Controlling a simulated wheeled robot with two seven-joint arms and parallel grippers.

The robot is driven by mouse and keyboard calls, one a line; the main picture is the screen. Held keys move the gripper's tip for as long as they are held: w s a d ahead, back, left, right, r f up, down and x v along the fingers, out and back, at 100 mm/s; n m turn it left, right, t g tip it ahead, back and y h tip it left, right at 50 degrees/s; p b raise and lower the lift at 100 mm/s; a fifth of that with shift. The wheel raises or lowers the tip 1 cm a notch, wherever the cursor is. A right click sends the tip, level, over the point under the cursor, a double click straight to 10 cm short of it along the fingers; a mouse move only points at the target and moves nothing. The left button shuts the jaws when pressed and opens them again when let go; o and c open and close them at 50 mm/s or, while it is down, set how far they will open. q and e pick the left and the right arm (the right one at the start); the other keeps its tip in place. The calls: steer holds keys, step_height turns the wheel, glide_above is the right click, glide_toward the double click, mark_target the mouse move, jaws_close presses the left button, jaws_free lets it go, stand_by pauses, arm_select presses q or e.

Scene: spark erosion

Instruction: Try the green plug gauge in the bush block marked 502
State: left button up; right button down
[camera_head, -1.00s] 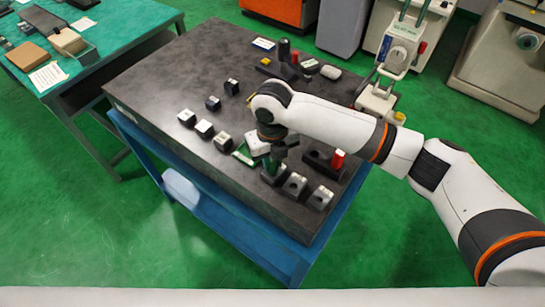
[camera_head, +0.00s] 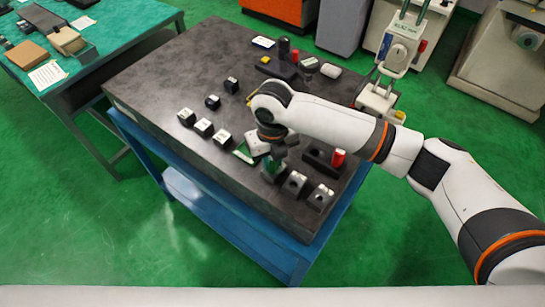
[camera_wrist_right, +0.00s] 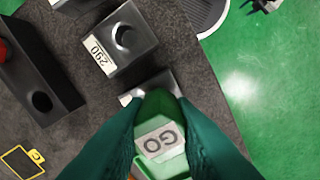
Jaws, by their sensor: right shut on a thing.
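My right gripper (camera_head: 271,150) is shut on the green plug gauge (camera_wrist_right: 160,110), whose white label reads GO. In the wrist view the gauge stands between the green fingers, over a grey bush block (camera_wrist_right: 165,82) that it mostly hides. I cannot tell whether the gauge's tip is in that block's bore. In the head view the gripper is over the left end of a row of bush blocks. The middle block (camera_head: 293,184) also shows in the wrist view (camera_wrist_right: 118,38), with an open bore and an inverted label. I cannot pick out 502 for certain. My left gripper is out of view.
A third bush block (camera_head: 320,197) stands to the right near the table's edge. A black holder (camera_head: 318,158) with a red gauge (camera_head: 338,158) is behind. Several small labelled blocks (camera_head: 204,128) stand to the left. The dark plate (camera_head: 150,85) is clear at far left.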

steer(key=shift+r, duration=0.1)
stand_by(0.4)
steer(key=shift+r+p, duration=2.35)
steer(key=shift+r, duration=0.1)
